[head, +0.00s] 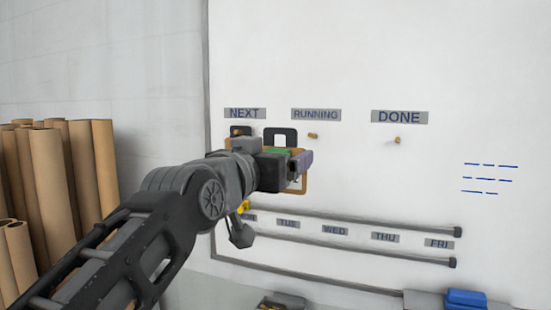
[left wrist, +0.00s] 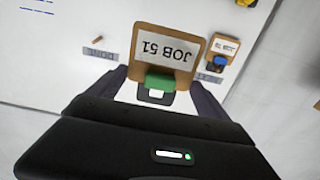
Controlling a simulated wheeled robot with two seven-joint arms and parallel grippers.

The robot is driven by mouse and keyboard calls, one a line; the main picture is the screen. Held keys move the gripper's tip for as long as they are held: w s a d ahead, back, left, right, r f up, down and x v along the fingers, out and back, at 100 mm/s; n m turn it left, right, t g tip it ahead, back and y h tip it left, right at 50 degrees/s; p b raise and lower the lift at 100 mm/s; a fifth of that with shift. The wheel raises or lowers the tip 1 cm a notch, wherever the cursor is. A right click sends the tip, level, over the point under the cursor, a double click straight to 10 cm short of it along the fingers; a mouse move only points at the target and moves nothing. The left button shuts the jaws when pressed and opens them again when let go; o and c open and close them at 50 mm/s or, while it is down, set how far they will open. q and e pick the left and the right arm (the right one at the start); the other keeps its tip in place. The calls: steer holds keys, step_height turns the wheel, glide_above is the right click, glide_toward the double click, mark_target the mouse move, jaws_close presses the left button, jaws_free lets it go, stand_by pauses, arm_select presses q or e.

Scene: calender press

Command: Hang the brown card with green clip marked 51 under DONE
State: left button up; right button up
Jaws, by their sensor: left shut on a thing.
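My left gripper (head: 299,166) is shut on the brown card (left wrist: 188,36) with the green clip (left wrist: 160,82), marked JOB 51. The card (head: 304,185) is held in front of the board, below and between the NEXT (head: 245,114) and RUNNING (head: 316,115) labels. Its dark hanging loop (head: 281,131) stands up above the clip, left of the RUNNING peg (head: 313,135) in the picture. The DONE label (head: 399,117) has a bare peg (head: 397,140) under it, right of my gripper. My right gripper is out of view.
A second brown card with a blue clip (left wrist: 221,60) hangs under NEXT, mostly hidden by my arm in the head view. Weekday rails (head: 350,221) cross the board below. Brown rolls (head: 55,170) stand at left. A blue object (head: 466,298) sits lower right.

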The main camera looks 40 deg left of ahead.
arm_select(q)
steer(key=shift+s, duration=0.1)
steer(key=b+v, duration=0.2)
steer(key=v, duration=0.4)
stand_by(0.5)
stand_by(1.0)
